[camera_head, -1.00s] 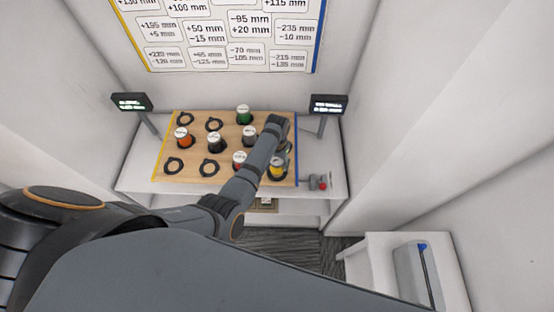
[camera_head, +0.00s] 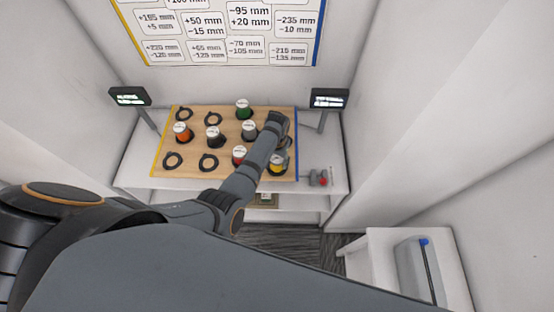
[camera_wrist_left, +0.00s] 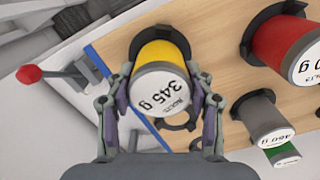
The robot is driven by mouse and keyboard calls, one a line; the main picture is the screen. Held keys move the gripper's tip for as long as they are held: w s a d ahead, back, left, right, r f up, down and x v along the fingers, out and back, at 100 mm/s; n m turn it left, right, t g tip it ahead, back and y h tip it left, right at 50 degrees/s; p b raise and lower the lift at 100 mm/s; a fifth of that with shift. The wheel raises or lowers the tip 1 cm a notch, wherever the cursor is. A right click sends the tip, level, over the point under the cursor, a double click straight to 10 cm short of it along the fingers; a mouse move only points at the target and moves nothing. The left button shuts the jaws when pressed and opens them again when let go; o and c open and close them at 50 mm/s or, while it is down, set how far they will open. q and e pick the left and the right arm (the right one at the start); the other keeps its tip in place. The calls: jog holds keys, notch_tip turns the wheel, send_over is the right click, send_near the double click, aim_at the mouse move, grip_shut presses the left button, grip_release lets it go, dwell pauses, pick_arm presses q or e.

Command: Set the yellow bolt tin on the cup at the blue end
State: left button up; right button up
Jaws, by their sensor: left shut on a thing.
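The yellow bolt tin (camera_head: 277,168) is at the blue-edged right end of the wooden board (camera_head: 228,173). In the left wrist view the tin (camera_wrist_left: 163,72) shows a white lid reading 345 g. My left gripper (camera_wrist_left: 158,88) has a finger on each side of it and is shut on it. A dark cup (camera_wrist_left: 142,40) shows behind the tin's far end; I cannot tell whether the tin rests in it. Part of another dark ring (camera_wrist_left: 182,122) shows beside the lid. In the head view my forearm hides part of this end. My right gripper is not in view.
Red (camera_head: 239,154), grey (camera_head: 250,131), green (camera_head: 244,109), black (camera_head: 214,139) and orange (camera_head: 182,133) tins stand on the board. Several empty dark cups, such as one at front left (camera_head: 173,161), are clear. A red-knobbed device (camera_head: 318,179) lies right of the board. Two small displays stand behind.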

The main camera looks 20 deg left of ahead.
aim_at(277, 157)
pick_arm(q)
jog(key=shift+f, duration=0.3)
jog(key=o, duration=1.6)
jog(key=shift+c, duration=0.2)
notch_tip(277, 157, up, 12)
jog(key=shift+f, duration=0.1)
